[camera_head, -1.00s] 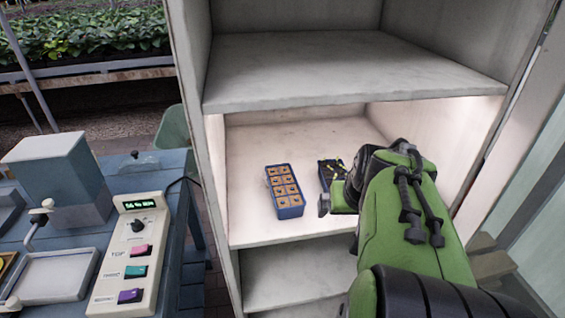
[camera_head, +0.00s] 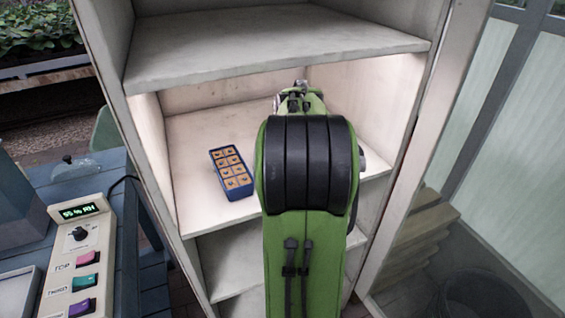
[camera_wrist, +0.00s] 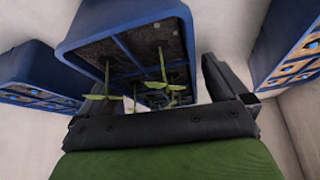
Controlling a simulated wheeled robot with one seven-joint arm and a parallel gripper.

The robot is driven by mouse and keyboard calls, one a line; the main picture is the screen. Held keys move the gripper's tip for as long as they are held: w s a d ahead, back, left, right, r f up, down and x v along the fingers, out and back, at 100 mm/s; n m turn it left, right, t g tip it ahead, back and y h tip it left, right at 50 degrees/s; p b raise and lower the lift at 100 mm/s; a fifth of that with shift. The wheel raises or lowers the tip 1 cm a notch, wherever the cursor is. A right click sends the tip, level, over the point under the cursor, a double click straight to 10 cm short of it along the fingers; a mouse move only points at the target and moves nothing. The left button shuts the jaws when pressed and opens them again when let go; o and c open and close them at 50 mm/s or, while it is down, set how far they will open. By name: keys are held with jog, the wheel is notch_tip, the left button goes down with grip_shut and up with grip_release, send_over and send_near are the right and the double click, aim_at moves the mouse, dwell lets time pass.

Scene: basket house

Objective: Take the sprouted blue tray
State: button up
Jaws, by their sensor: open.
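The sprouted blue tray (camera_wrist: 125,45) shows in the wrist view, with dark soil cells and several green sprouts. My gripper (camera_wrist: 158,82) is open, with its dark fingers near the two sides of this tray. The right finger looks just beside the tray's right wall; the left finger is partly hidden. I cannot tell whether either finger touches it. In the head view my green arm hides the sprouted tray and the fingertips.
A blue tray of tan blocks (camera_head: 231,172) stands on the lit shelf (camera_head: 190,135), left of my arm. In the wrist view, block-filled trays flank the sprouted one at left (camera_wrist: 35,72) and right (camera_wrist: 285,35). Cabinet walls and the upper shelf (camera_head: 270,45) enclose the space.

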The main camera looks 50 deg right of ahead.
jog(key=shift+r, duration=0.15)
jog(key=shift+c, duration=0.5)
jog(key=c, duration=1)
jog(key=shift+o, duration=0.2)
jog(key=shift+r, duration=0.1)
